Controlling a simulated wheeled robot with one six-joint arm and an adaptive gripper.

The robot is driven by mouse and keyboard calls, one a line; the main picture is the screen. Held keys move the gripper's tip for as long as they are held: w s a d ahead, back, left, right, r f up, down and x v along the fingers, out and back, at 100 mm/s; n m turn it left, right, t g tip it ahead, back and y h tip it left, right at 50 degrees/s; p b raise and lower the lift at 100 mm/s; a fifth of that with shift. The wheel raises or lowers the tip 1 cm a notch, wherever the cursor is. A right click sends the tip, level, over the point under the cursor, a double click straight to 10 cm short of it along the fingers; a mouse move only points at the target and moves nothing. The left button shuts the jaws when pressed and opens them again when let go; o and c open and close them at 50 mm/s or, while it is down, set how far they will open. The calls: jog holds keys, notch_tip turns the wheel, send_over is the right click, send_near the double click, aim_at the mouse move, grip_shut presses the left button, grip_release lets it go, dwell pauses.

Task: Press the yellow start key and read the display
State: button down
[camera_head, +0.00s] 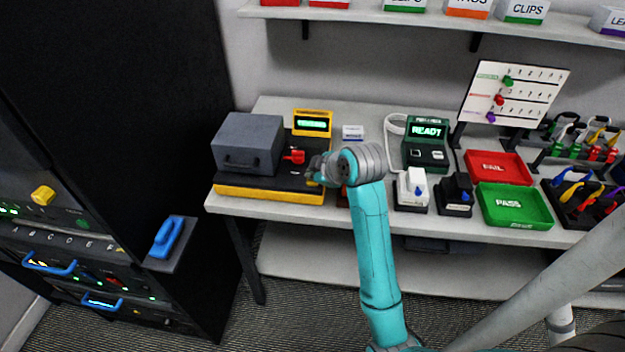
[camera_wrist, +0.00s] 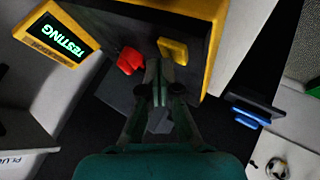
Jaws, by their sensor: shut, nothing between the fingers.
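The tester has a black deck with a yellow front edge (camera_head: 262,194) and stands at the left of the bench. Its yellow-framed display (camera_head: 312,123) is lit green; in the wrist view the display (camera_wrist: 59,44) reads TESTING. The yellow key (camera_wrist: 172,50) shows in the wrist view on the dark deck, beside a red part (camera_wrist: 130,61). My gripper (camera_wrist: 157,68) is shut and empty, its fingertips just below the yellow key in that picture; whether they touch it I cannot tell. In the head view my gripper (camera_head: 318,168) is over the deck's right end, partly hidden by my wrist.
A grey box with a handle (camera_head: 247,143) sits on the deck's left. To the right stand a green unit reading READY (camera_head: 427,131), a red FAIL tray (camera_head: 522,181) and a green PASS tray (camera_head: 485,215). A black cabinet (camera_head: 110,90) is at left.

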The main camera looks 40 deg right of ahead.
jog(key=shift+r, duration=0.45)
jog(key=shift+r, duration=0.1)
jog(key=shift+r, duration=2.45)
